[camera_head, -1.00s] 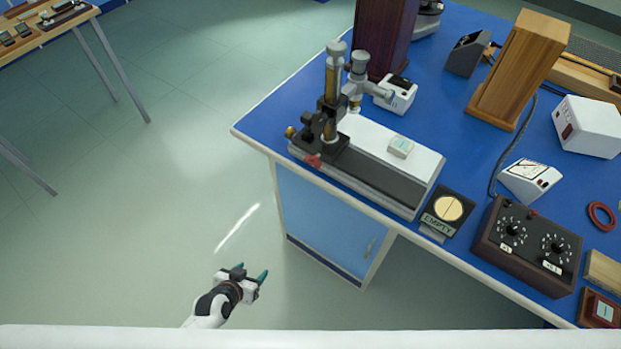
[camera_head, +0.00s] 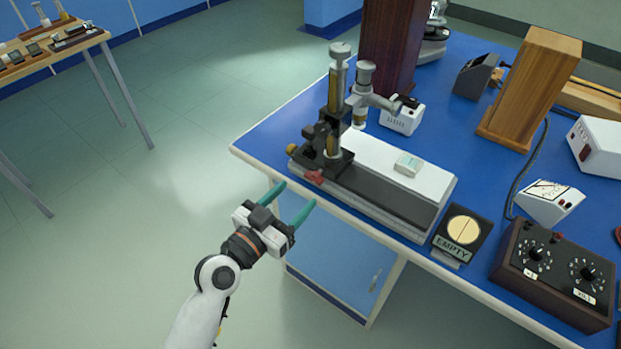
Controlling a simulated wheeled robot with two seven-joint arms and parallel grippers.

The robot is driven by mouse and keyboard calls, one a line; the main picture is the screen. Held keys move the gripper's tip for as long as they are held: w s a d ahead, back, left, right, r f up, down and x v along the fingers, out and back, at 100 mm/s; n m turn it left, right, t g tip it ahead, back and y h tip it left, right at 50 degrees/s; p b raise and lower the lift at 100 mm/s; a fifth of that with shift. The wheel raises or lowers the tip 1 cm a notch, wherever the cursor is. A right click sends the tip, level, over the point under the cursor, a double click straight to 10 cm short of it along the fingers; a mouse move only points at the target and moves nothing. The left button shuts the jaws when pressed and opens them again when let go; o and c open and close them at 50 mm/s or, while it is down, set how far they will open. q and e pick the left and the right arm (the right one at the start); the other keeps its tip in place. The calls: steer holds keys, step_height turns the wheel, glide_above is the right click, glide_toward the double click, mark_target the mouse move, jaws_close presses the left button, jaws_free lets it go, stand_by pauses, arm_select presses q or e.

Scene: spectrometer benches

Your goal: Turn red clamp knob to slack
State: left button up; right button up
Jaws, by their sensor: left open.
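The red clamp knob (camera_head: 314,178) sits low on the front of a black clamp block at the foot of the upright brass and grey instrument (camera_head: 336,100). The instrument stands at the left end of a long grey and black base (camera_head: 390,196) on the blue bench. My left gripper (camera_head: 292,200) is open and empty, with its two green fingers pointing up and right toward the bench. It is just in front of the bench's front edge, below and left of the red knob, and apart from it. My right gripper is not in view.
A sign reading EMPTY with a round cream disc (camera_head: 463,230) stands right of the base. A dark dial box (camera_head: 552,272) and a white meter (camera_head: 548,202) are further right. A small pale box (camera_head: 408,164) lies on the base.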

mark_target(312, 181)
arm_select(q)
steer(key=x, duration=0.6)
steer(key=shift+d, duration=0.1)
steer(key=shift+c, duration=0.2)
steer(key=c, duration=1)
steer(key=shift+o, duration=0.2)
